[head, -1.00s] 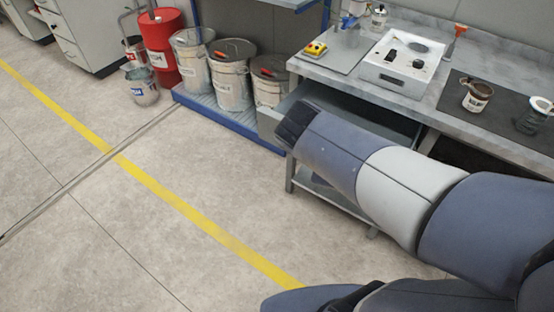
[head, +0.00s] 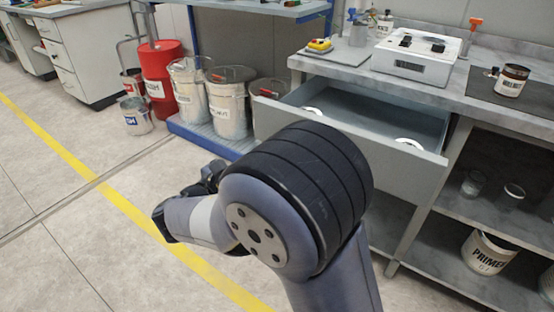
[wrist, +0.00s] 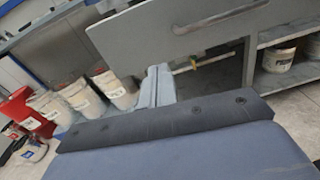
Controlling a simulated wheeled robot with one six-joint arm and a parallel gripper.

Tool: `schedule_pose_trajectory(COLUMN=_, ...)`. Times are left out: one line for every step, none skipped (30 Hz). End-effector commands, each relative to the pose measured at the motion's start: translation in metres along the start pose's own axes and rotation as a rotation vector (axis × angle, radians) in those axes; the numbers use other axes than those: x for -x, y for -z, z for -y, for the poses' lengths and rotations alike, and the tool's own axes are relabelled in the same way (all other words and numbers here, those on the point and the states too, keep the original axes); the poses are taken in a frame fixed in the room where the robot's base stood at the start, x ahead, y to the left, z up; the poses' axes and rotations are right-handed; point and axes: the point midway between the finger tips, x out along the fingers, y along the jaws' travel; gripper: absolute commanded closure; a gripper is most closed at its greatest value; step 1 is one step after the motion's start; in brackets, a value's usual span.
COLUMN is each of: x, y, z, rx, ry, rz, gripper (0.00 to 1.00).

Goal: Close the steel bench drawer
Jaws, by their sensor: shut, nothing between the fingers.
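The steel bench drawer (head: 400,170) is open in the head view, pulled out from under the bench top with its inside showing. Its grey front panel also fills the top of the wrist view (wrist: 180,32), with a long bar handle (wrist: 222,18) across it. My gripper (wrist: 159,70) shows in the wrist view as two pale fingers side by side, shut and empty. Its tips are below the drawer front in the picture; I cannot tell whether they touch it. In the head view my arm covers part of the drawer front and hides the fingers.
The bench top (head: 440,92) carries a white device (head: 412,62) and a brown-topped can (head: 511,82). White round items (head: 408,144) lie in the drawer. A primer bucket (head: 487,252) stands on the lower shelf. Buckets (head: 228,108) and a red drum (head: 160,75) stand left. The floor left is clear.

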Motion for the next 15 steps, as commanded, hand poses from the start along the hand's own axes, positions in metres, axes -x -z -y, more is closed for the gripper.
schedule_pose_trajectory(x=0.005, y=0.014, z=-0.008, rx=0.02, ry=-0.02, rz=0.022, gripper=1.0)
schedule_pose_trajectory(x=0.007, y=0.016, z=-0.011, rx=0.03, ry=-0.029, rz=0.033, gripper=1.0)
schedule_pose_trajectory(x=0.009, y=0.017, z=-0.015, rx=0.039, ry=-0.039, rz=0.044, gripper=1.0)
schedule_pose_trajectory(x=0.01, y=0.018, z=-0.017, rx=0.044, ry=-0.044, rz=0.05, gripper=1.0)
schedule_pose_trajectory(x=0.011, y=0.018, z=-0.018, rx=0.048, ry=-0.047, rz=0.055, gripper=1.0)
schedule_pose_trajectory(x=0.011, y=0.018, z=-0.019, rx=0.051, ry=-0.051, rz=0.059, gripper=1.0)
schedule_pose_trajectory(x=0.009, y=0.018, z=-0.02, rx=0.052, ry=-0.052, rz=0.061, gripper=1.0)
schedule_pose_trajectory(x=0.007, y=0.018, z=-0.02, rx=0.053, ry=-0.051, rz=0.062, gripper=1.0)
schedule_pose_trajectory(x=0.004, y=0.017, z=-0.02, rx=0.053, ry=-0.05, rz=0.062, gripper=1.0)
schedule_pose_trajectory(x=0.0, y=0.017, z=-0.02, rx=0.052, ry=-0.049, rz=0.062, gripper=1.0)
schedule_pose_trajectory(x=-0.004, y=0.017, z=-0.02, rx=0.052, ry=-0.048, rz=0.062, gripper=1.0)
schedule_pose_trajectory(x=-0.011, y=0.017, z=-0.02, rx=0.052, ry=-0.047, rz=0.061, gripper=1.0)
schedule_pose_trajectory(x=-0.016, y=0.017, z=-0.02, rx=0.052, ry=-0.047, rz=0.062, gripper=1.0)
schedule_pose_trajectory(x=-0.022, y=0.017, z=-0.02, rx=0.051, ry=-0.046, rz=0.062, gripper=1.0)
schedule_pose_trajectory(x=-0.031, y=0.017, z=-0.02, rx=0.05, ry=-0.046, rz=0.06, gripper=1.0)
